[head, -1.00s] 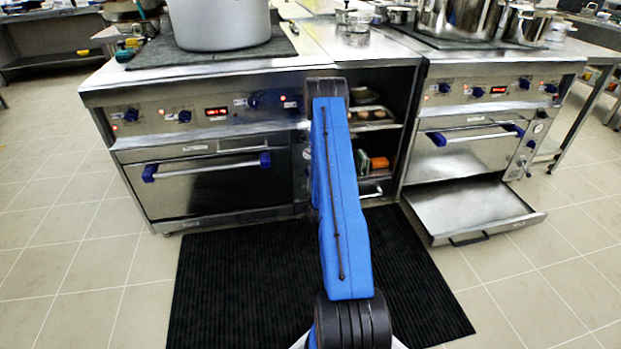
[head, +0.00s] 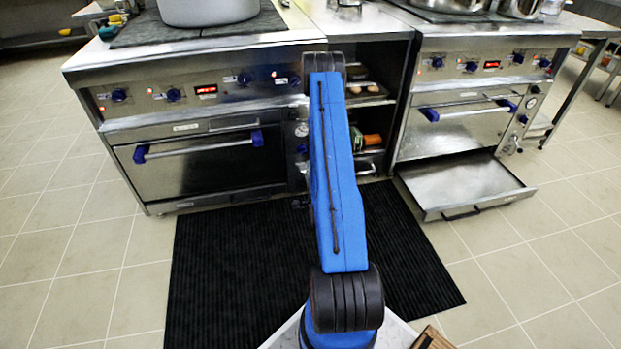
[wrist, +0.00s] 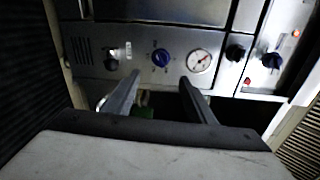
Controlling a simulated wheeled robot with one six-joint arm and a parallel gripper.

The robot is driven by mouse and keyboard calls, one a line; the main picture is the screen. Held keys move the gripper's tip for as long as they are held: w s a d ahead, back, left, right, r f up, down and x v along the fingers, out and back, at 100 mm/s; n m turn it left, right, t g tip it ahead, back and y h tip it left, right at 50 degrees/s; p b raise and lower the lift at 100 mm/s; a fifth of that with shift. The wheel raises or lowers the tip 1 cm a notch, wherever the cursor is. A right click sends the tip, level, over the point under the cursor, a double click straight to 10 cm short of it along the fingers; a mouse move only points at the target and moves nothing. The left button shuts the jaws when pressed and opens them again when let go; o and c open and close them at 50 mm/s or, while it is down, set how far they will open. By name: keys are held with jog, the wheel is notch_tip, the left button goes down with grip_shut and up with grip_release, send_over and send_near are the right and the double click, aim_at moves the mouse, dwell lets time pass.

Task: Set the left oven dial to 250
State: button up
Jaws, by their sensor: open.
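The left oven (head: 187,175) stands at the left in the head view, its door shut with a blue-ended handle. Its narrow side panel carries a round gauge (head: 301,130) with a small blue dial (head: 302,148) below it, partly beside my blue arm. In the wrist view the panel lies sideways. The blue dial (wrist: 160,57) sits just left of the white gauge (wrist: 199,61). My gripper (wrist: 158,79) is open, its two fingers pointing toward the blue dial with nothing between them. I cannot tell their distance from it. The dial's markings are too small to read.
A row of blue knobs (head: 173,95) and a red display line the oven's upper panel. Open shelves (head: 367,140) stand right of it. The right oven's lower drawer (head: 465,187) is pulled out over the floor. A black mat (head: 240,270) covers the floor in front.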

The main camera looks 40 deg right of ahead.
jog(key=shift+v, duration=1.4)
jog(key=w+a+r+n+g+y, duration=0.1)
jog(key=w+a+r+n+y, duration=0.1)
jog(key=w+a+r+n, duration=0.3)
jog(key=w+a+r+n+g+y, duration=0.1)
jog(key=a+r+n, duration=0.15)
jog(key=r, duration=0.45)
jog(key=w+a+r+n+g+y, duration=0.1)
jog(key=w+a+r+n+y, duration=0.1)
jog(key=w+a+r, duration=0.3)
jog(key=s+a+r+n+g+y, duration=0.1)
jog(key=s+a+r+n, duration=0.3)
jog(key=a+r, duration=0.35)
jog(key=s+a+r+n+g+y, duration=0.1)
jog(key=s+a+r+n, duration=0.3)
jog(key=s, duration=0.7)
jog(key=s+a+r+n+g+y, duration=0.1)
jog(key=s+a+r+n, duration=0.3)
jog(key=s, duration=0.7)
jog(key=s+a+r+n+g+y, duration=0.1)
jog(key=s+a+r+n+g, duration=0.2)
jog(key=s+a+r, duration=0.4)
jog(key=s+a+n, duration=0.1)
jog(key=s+a, duration=0.2)
jog(key=s, duration=0.1)
jog(key=shift+s+a+y, duration=0.15)
jog(key=shift+s+y, duration=0.15)
jog(key=shift+s, duration=0.1)
